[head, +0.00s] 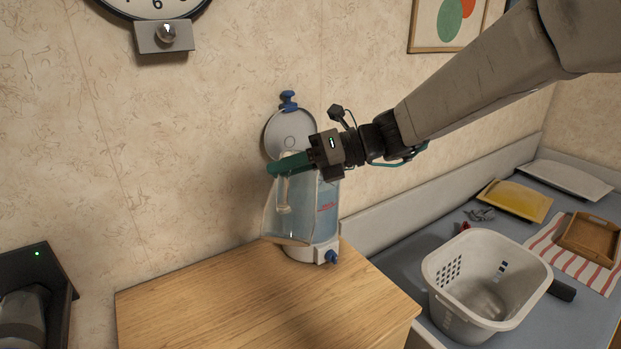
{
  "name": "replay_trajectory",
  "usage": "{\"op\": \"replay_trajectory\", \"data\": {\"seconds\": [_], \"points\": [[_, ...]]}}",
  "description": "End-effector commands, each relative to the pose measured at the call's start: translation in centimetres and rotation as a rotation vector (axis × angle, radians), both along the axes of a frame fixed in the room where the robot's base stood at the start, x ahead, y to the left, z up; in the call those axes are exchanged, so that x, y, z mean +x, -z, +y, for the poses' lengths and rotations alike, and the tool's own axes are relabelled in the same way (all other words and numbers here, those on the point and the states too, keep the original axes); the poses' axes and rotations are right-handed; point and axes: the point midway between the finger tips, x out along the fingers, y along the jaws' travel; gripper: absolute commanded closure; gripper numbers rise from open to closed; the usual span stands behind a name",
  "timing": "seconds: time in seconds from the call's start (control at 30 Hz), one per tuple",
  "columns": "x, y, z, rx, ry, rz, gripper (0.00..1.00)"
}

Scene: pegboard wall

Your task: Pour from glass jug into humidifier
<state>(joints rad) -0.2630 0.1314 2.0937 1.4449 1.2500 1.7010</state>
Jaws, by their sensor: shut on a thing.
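The humidifier (327,222) stands upright at the back of the wooden cabinet top. It has a clear bluish tank, a white base and a blue knob (332,257). Its round grey lid (290,135) with a blue knob stands raised behind it, near the wall. My gripper (290,164) has green fingers and is shut on the glass jug (281,222), near its top. The jug is clear, looks slightly tilted and overlaps the left front of the humidifier in the picture. My fingers hide part of the jug's top and the humidifier's opening. I cannot tell how much liquid the jug holds.
The wooden cabinet top (250,305) is clear in front. A white basket (485,285) stands on the blue-grey surface at right, with a yellow cushion-like item (515,200) and a wooden tray (590,240) beyond. A dark appliance (35,300) is at lower left.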

Motion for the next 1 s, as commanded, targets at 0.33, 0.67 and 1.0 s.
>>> {"op": "replay_trajectory", "data": {"seconds": [0.33,0.67,1.0], "points": [[0.4,-0.6,0.0,0.008,-0.001,0.019,1.00],[0.6,-0.7,-0.1,0.012,0.000,0.034,1.00],[1.3,-1.0,-0.2,0.015,0.000,0.057,1.00]]}}
